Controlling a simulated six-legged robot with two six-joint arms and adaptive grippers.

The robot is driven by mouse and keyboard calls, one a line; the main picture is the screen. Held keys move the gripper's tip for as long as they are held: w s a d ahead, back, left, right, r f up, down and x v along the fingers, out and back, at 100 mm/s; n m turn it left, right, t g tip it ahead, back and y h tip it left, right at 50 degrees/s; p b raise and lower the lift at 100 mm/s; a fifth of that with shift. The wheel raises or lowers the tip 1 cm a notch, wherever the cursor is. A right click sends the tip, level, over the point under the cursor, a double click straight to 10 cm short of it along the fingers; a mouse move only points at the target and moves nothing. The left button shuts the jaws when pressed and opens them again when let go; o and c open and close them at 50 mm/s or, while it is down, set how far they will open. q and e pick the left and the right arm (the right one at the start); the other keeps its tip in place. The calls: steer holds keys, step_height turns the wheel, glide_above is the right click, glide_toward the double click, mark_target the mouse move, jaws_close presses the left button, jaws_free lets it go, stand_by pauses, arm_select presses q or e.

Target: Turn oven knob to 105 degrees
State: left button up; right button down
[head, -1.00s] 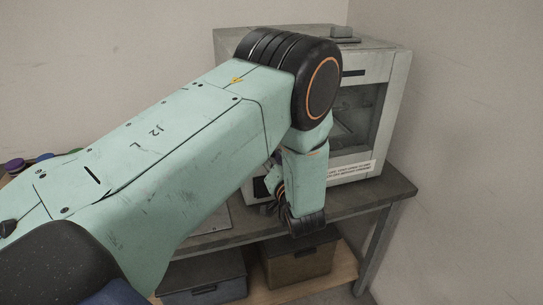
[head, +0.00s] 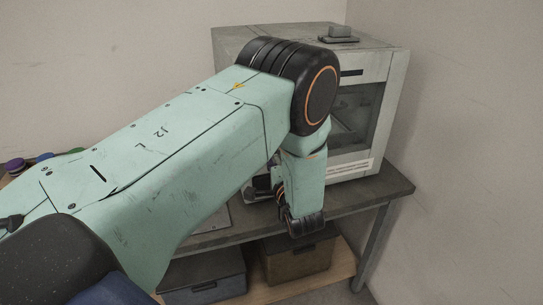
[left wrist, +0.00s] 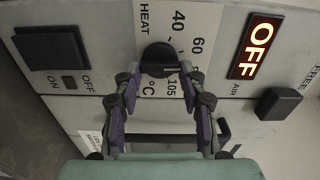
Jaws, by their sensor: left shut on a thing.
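The grey-white oven (head: 396,85) stands on a bench at the back right in the head view. Its round black knob (left wrist: 158,56) shows in the left wrist view, beside a dial printed 40, 60 and 105 °C under the word HEAT. My left gripper (left wrist: 159,70) is shut on the knob, with one fingertip on each side of it. The knob's exact pointer angle is hard to tell between the fingers. In the head view my left arm hides the knob and the fingertips. My right gripper is in neither view.
In the left wrist view a lit OFF display (left wrist: 262,47), a black ON/OFF switch (left wrist: 50,47) and a black AIR knob (left wrist: 279,103) flank the dial. Storage boxes (head: 300,257) sit on the shelf below the bench (head: 350,203). A wall stands close on the right.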

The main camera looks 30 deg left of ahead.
arm_select(q)
steer(key=m, duration=0.9)
steer(key=m+p, duration=0.1)
steer(key=m, duration=0.3)
steer(key=shift+a+m, duration=0.25)
steer(key=shift+m, duration=0.05)
steer(key=shift+r, duration=0.1)
stand_by(0.4)
steer(key=o, duration=0.8)
steer(key=shift+c, duration=0.2)
steer(key=o, duration=0.4)
steer(key=shift+f+m, duration=0.2)
steer(key=shift+m, duration=0.1)
steer(key=shift+s+d, duration=0.1)
